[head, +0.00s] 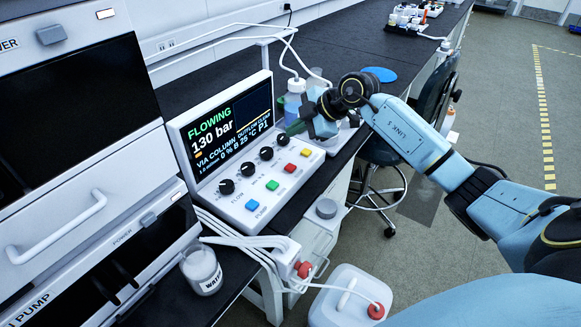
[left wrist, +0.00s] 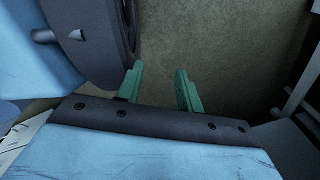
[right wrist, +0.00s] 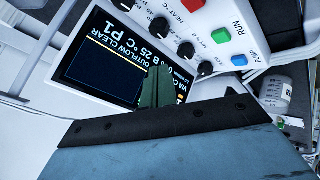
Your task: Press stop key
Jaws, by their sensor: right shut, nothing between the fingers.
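The white control panel (head: 235,190) stands on the bench with a row of coloured keys. The red key (head: 290,168) lies between the yellow key (head: 305,152) and the green key (head: 271,189); I cannot read its label. The red key also shows in the right wrist view (right wrist: 221,36). The blue key (head: 252,205) is at the near end. My right gripper (head: 289,131) is shut and empty, above the panel's far end near the screen, apart from the red key. Its fingers (right wrist: 157,88) overlap the screen in its wrist view. My left gripper (left wrist: 160,70) is open and empty, seen only in its wrist view.
Black knobs (head: 266,153) line the panel between screen (head: 232,122) and keys. Bottles (head: 294,98) stand behind my right gripper. A labelled beaker (head: 202,270) and tubing are at the near left. A white canister (head: 350,296) stands below, with a stool (head: 380,150) beyond the bench.

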